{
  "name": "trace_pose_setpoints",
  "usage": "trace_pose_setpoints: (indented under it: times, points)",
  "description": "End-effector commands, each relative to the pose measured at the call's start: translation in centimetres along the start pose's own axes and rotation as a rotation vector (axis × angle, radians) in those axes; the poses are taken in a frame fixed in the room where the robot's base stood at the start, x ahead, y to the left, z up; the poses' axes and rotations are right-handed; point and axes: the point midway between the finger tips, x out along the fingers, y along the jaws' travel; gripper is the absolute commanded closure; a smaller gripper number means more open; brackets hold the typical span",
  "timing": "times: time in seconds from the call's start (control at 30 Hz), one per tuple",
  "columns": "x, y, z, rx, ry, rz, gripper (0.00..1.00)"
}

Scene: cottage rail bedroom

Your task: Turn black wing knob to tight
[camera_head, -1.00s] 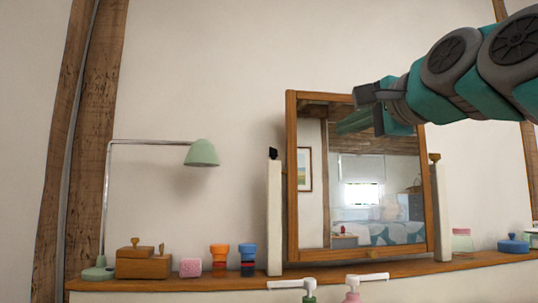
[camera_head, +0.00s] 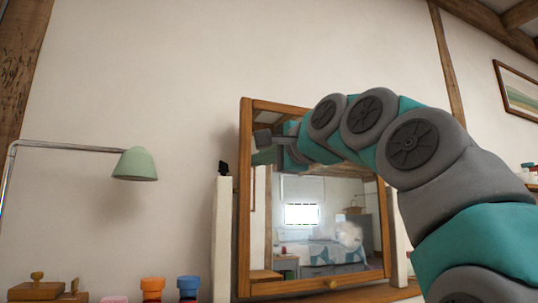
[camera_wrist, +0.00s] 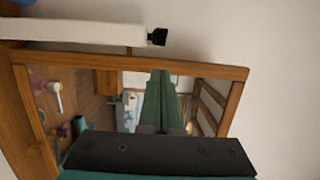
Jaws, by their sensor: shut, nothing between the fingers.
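The black wing knob (camera_head: 223,168) sits on top of the white post at the left of the tilting mirror in the head view. In the wrist view the black knob (camera_wrist: 157,37) shows at the end of the white post, near the top middle. My gripper (camera_head: 264,139) is shut and empty in front of the mirror's upper left part, up and to the right of the knob and apart from it. The exact setting of the knob is too small to tell.
The wood-framed mirror (camera_head: 246,215) stands right beside the knob. A green lamp (camera_head: 135,164) reaches in at the left. Wooden boxes (camera_head: 36,289) and orange and blue pots (camera_head: 153,288) stand along the shelf below. The wall above the knob is clear.

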Motion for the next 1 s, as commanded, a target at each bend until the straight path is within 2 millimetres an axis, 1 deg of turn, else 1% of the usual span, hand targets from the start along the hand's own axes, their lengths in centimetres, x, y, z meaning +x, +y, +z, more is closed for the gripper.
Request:
trace_pose_setpoints:
  times: [0.13,0.33,0.5,0.7,1.0]
  points:
    - [1.9,0.0,-0.1,0.000,0.000,0.000,1.00]
    - [3.9,-0.1,-0.1,-0.001,0.000,-0.001,1.00]
    - [5.7,0.0,1.7,-0.001,-0.001,0.002,1.00]
    - [6.5,-0.1,2.8,-0.002,-0.001,-0.002,1.00]
    - [6.6,-0.1,2.9,-0.001,0.000,-0.002,1.00]
